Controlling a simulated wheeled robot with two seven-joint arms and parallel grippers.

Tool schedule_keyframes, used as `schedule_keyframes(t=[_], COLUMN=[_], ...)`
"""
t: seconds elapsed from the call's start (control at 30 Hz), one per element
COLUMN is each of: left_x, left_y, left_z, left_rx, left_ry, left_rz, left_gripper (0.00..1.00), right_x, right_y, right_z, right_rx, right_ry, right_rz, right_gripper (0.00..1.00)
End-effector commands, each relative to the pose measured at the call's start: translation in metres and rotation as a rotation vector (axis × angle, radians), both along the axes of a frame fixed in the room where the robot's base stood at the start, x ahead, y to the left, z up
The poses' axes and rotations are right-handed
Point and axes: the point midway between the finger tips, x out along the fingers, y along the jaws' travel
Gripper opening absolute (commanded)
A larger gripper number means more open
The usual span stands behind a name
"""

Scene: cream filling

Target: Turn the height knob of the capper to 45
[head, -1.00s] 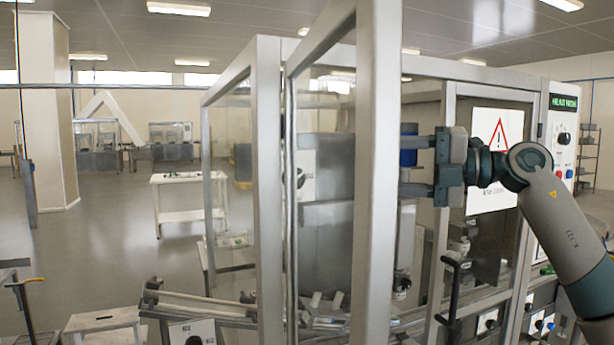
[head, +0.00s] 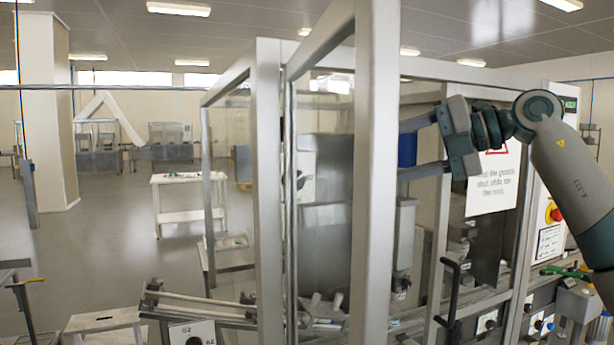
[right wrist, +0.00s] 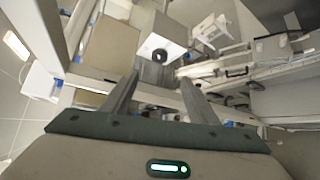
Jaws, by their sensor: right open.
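The white box with a round black knob (right wrist: 160,55) shows in the right wrist view, beyond my fingertips. I cannot read its scale. In the head view a pale box with a dark knob (head: 301,180) shows through the clear panel, partly hidden by the frame posts; I cannot tell if it is the same one. My right gripper (head: 402,151) reaches into the machine from the right, fingers spread and tilted, beside a blue cylinder (head: 407,150). In the right wrist view my right gripper (right wrist: 160,78) is open and empty, apart from the knob. My left gripper is not in view.
A thick metal post (head: 375,200) stands in front of the machine's interior. A black door handle (head: 452,290) and a warning sign (head: 493,185) are below and right of my gripper. Another knob plate (head: 193,333) is at the lower left.

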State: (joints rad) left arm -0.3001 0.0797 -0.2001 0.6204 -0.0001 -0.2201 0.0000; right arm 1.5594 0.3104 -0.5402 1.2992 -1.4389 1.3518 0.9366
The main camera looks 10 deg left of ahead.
Motion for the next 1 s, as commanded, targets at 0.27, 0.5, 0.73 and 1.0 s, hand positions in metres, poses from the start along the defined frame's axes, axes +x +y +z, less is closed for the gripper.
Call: schedule_keyframes(t=[0.27,0.5,0.73,1.0], left_x=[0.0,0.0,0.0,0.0], left_y=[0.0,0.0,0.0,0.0], left_z=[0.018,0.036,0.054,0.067], left_rx=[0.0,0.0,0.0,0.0], left_ry=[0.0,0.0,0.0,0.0], left_rz=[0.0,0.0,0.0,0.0], left_gripper=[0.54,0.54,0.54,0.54], right_x=[0.008,0.017,0.027,0.034], right_y=[0.038,0.078,0.116,0.145], right_z=[-0.008,-0.02,-0.032,-0.043], right_rx=[0.0,0.0,0.0,0.0], right_ry=[0.002,0.002,0.003,0.002], right_rz=[0.005,0.005,0.003,0.003], right_gripper=[0.54,0.54,0.54,0.54])
